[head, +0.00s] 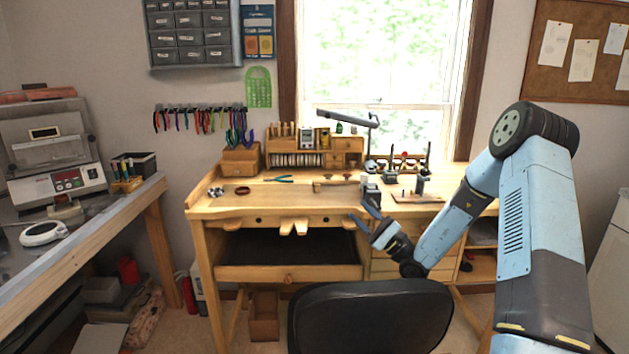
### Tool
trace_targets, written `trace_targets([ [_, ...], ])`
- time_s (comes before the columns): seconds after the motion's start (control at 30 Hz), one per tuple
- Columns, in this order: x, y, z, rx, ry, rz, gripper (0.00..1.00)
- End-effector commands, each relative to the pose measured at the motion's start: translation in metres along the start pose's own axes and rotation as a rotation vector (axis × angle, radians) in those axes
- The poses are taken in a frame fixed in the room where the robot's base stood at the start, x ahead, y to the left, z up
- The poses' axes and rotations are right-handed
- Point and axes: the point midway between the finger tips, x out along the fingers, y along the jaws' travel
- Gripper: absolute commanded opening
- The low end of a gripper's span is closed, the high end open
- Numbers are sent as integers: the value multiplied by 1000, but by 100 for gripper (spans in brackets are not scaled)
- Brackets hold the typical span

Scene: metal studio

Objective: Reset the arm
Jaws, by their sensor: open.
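My arm rises on the right of the head view, bends at the top and reaches down to the left. My gripper (362,217) is at its end, in front of the right part of the wooden workbench (225,207). Its two dark fingers point up and to the left and stand apart, with nothing between them. The gripper appears to hang in the air near the bench's front edge; I cannot tell how far it is from the bench.
A black chair (370,318) stands below the gripper. The bench holds pliers (278,179), a hammer (335,184), a small wooden organizer (345,150) and a desk lamp (345,120).

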Motion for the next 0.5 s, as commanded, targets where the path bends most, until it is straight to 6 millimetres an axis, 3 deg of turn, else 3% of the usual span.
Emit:
trace_targets([
  [0.2,31,21,63,9,-105,285,41],
  [0.5,41,50,140,-17,-187,669,41],
])
